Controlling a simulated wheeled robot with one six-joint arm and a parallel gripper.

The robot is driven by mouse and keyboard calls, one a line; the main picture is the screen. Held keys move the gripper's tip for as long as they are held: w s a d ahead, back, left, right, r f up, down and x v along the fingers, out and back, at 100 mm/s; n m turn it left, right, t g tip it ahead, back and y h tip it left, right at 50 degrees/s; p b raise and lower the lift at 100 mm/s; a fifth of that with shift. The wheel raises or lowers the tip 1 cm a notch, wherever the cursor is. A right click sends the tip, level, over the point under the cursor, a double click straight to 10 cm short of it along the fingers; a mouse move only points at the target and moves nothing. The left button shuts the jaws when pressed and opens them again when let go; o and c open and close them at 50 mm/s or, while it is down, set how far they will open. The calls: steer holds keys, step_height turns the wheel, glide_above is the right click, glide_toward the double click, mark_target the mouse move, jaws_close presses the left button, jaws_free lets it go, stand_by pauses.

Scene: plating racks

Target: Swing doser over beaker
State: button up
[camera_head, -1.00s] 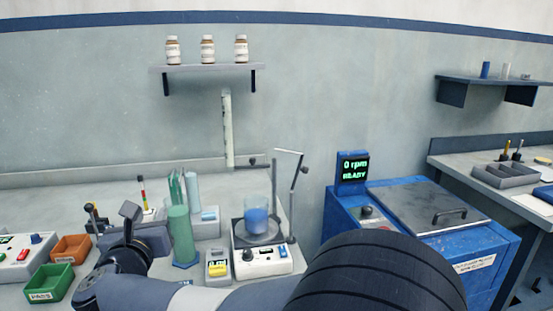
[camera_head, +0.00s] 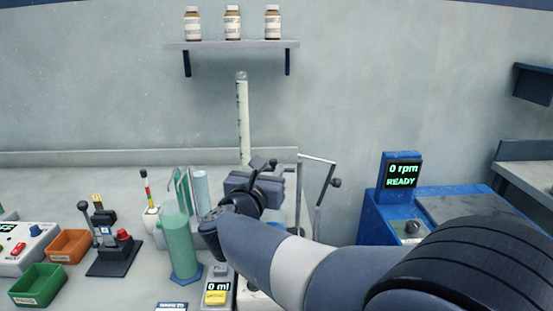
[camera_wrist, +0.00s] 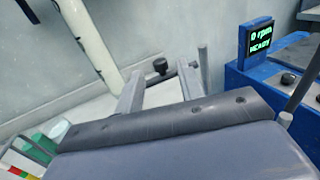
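A tall, pale graduated tube (camera_head: 242,120), which looks like the doser, stands upright near the back wall, left of the thin metal stand (camera_head: 322,190). In the wrist view the tube (camera_wrist: 87,38) slants at upper left, with a black knob (camera_wrist: 160,65) on a short bar beside its lower end. My gripper (camera_head: 260,183) is in front of the tube's lower end. In the wrist view its two fingers (camera_wrist: 160,80) are apart, with the knob showing beyond the gap; I cannot tell whether they touch it. The beaker is hidden behind my gripper and arm.
A green cylinder (camera_head: 180,247) stands close left of my gripper, beside a box reading 0 ml (camera_head: 217,288). A blue machine (camera_head: 384,215) reading 0 rpm READY stands right. A shelf with bottles (camera_head: 232,45) hangs above. A lever device (camera_head: 110,255) and bins (camera_head: 70,246) are left.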

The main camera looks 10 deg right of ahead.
mark_target(272, 163)
steer(key=x, duration=0.5)
jaws_close()
stand_by(0.3)
